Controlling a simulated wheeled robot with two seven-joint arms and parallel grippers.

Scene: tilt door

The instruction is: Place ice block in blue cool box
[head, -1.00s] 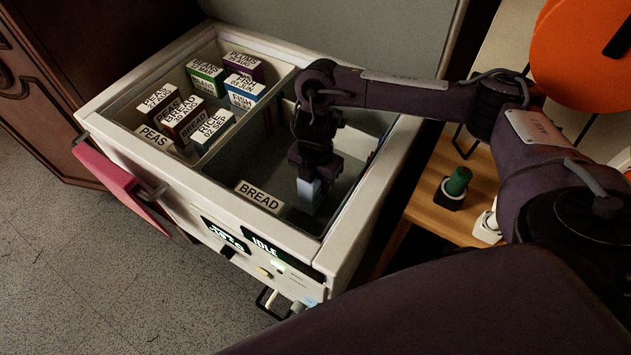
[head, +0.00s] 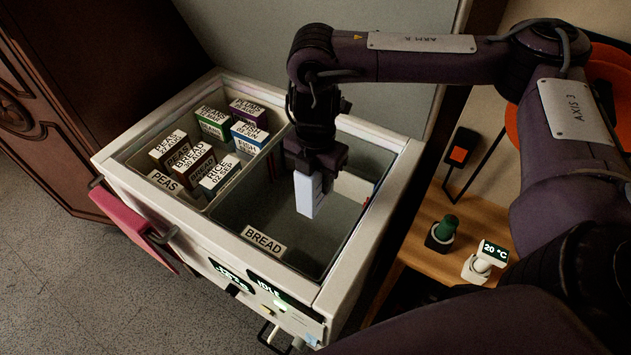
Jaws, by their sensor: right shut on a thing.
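My right gripper (head: 312,172) points down over the right compartment of an open chest freezer (head: 335,285). It is shut on a pale white-blue block (head: 308,195), which hangs upright below the fingers. The block looks clear of the compartment floor, near the level of the freezer rim. I cannot make out a label on the block. No blue cool box can be made out in this view. My left gripper is not in view.
The left compartment holds several labelled boxes (head: 185,158).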

